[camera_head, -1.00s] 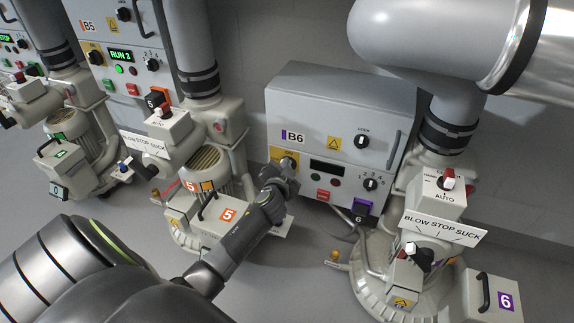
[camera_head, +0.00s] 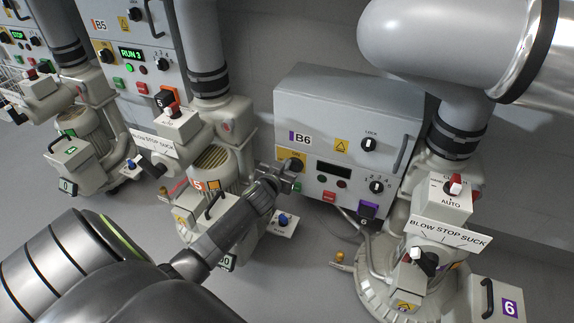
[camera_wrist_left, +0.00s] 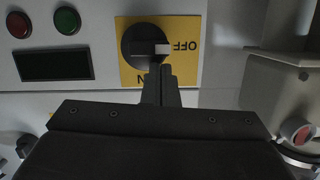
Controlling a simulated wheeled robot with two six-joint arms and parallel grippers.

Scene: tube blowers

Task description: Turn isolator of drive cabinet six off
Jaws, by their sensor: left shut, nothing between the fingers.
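Drive cabinet six is the grey B6 box (camera_head: 340,110). Its isolator (camera_head: 293,162), a black knob on a yellow plate, is at the cabinet's left, partly hidden by my left gripper (camera_head: 287,171). The left wrist view shows the isolator knob (camera_wrist_left: 144,44) upside down, its white mark pointing at the word OFF. The ON word stands below the knob in that picture. My left gripper (camera_wrist_left: 161,72) is shut and empty, its fingertips just in front of the knob's lower edge; I cannot tell whether they touch. My right gripper is not in view.
The cabinet's display (camera_head: 333,169) is dark. A blower with a BLOW STOP SUCK plate (camera_head: 449,234) and a thick grey pipe (camera_head: 430,50) stands at the right. Cabinet B5 (camera_head: 120,45) and its blower (camera_head: 212,165) are at the left.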

